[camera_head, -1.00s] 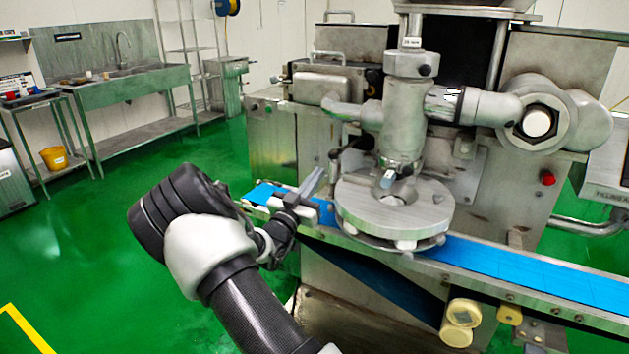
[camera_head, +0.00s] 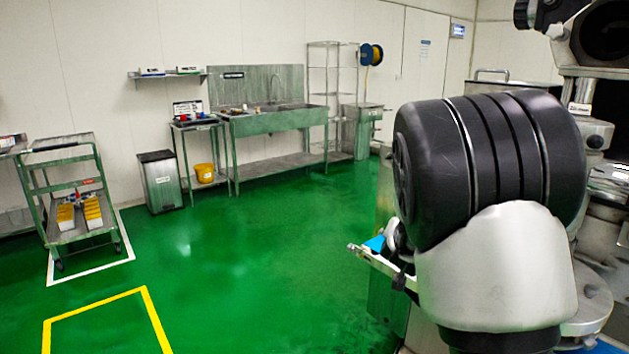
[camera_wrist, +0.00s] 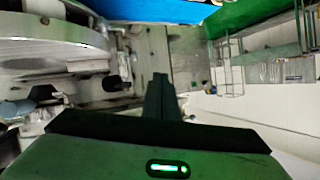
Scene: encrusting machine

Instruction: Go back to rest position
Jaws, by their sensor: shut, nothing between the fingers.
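My gripper (camera_wrist: 160,78) shows in the wrist view with its dark fingers together and nothing between them. In the head view my arm is folded up large at the right, and I cannot make out the fingertips there. The encrusting machine's round metal disc (camera_wrist: 45,50) is at the left of the wrist view, apart from the fingers. In the head view my arm hides most of the machine; part of the disc (camera_head: 592,300) shows at the lower right.
The conveyor's end (camera_head: 375,262) sticks out beside my arm. A cart (camera_head: 65,237) with yellow-and-white items, a bin (camera_head: 160,183), a yellow bucket (camera_head: 205,173) and a sink bench (camera_head: 270,123) stand along the back. The green floor (camera_head: 235,260) at the left is clear.

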